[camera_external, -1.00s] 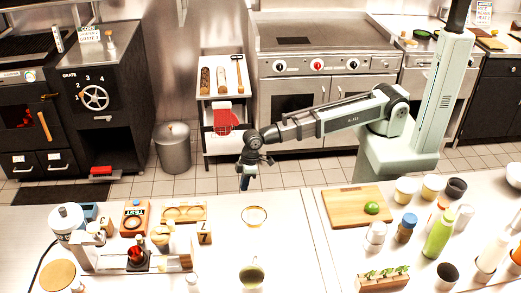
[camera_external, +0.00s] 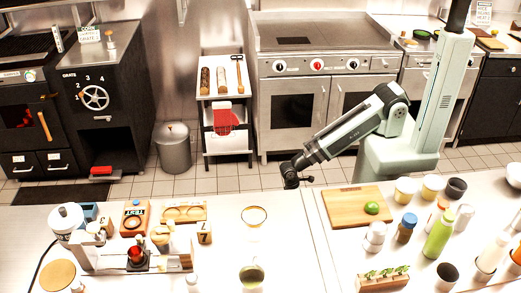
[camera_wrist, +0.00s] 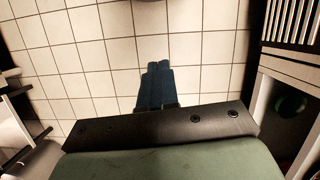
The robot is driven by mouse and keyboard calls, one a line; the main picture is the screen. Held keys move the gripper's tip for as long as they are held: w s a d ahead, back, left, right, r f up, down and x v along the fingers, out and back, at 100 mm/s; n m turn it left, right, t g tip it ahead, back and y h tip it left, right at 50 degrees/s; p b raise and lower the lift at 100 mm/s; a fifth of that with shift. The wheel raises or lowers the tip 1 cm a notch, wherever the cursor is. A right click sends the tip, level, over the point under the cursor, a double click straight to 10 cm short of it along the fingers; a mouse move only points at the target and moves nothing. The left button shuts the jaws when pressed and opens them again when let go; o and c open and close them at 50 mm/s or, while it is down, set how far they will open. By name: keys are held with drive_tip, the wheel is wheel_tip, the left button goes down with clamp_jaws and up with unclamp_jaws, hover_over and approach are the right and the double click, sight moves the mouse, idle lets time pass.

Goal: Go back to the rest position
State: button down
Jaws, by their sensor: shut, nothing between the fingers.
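My gripper (camera_external: 290,180) is near the middle of the external view, beyond the counter's far edge and left of the cutting board. In the wrist view its two blue fingers (camera_wrist: 158,70) lie side by side, shut, with nothing between them. Pale floor tiles fill the space beyond the fingers. My arm bends down and left from its column in the external view. The fingertips are hard to make out there.
The near counter (camera_external: 295,235) holds a cutting board (camera_external: 345,212) with a green lime (camera_external: 371,208), several bottles and cups at right, and small apparatus at left. A white cart (camera_external: 225,140), a trash bin (camera_external: 173,150) and a stove (camera_external: 320,90) stand behind. Tiled floor lies between.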

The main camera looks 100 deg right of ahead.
drive_tip(key=s+d+f+g, duration=0.1)
drive_tip(key=s+f, duration=0.1)
drive_tip(key=s, duration=0.3)
drive_tip(key=s+d+f+g, duration=0.1)
drive_tip(key=s+f, duration=0.2)
drive_tip(key=s, duration=0.3)
drive_tip(key=s+d+f+m+g, duration=0.1)
drive_tip(key=s+d+f, duration=0.1)
drive_tip(key=s, duration=0.4)
drive_tip(key=shift+f, duration=0.3)
